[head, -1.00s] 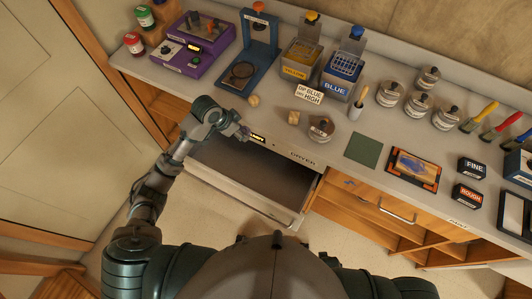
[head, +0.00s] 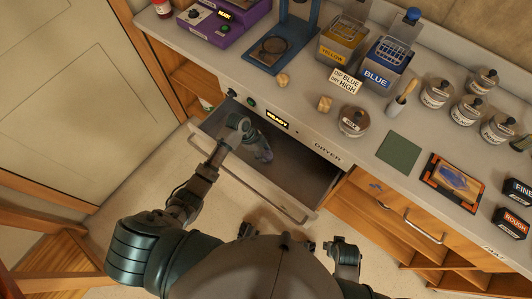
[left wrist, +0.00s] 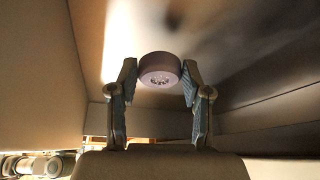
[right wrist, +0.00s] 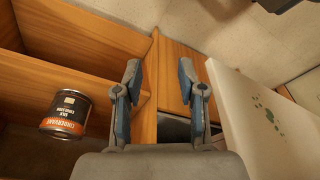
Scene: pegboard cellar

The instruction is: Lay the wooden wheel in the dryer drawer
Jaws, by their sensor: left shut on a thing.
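The wheel (left wrist: 160,69) is a small, thick mauve disc with a spotted hub, held between the fingertips of my left gripper (left wrist: 157,76) in the left wrist view. In the head view my left gripper (head: 264,153) points down into the open dryer drawer (head: 292,206), and the wheel is mostly hidden there. The drawer's bare floor (left wrist: 235,60) lies beyond the wheel; I cannot tell whether they touch. My right gripper (right wrist: 160,75) is open and empty, low in front of the cabinet.
The counter above the drawer holds a wooden ball (head: 283,80), a wooden cube (head: 324,104), a lidded jar (head: 353,121) and a green mat (head: 399,150). In the right wrist view, a labelled tin (right wrist: 66,114) and wooden shelf boards (right wrist: 85,65) are close to my right gripper.

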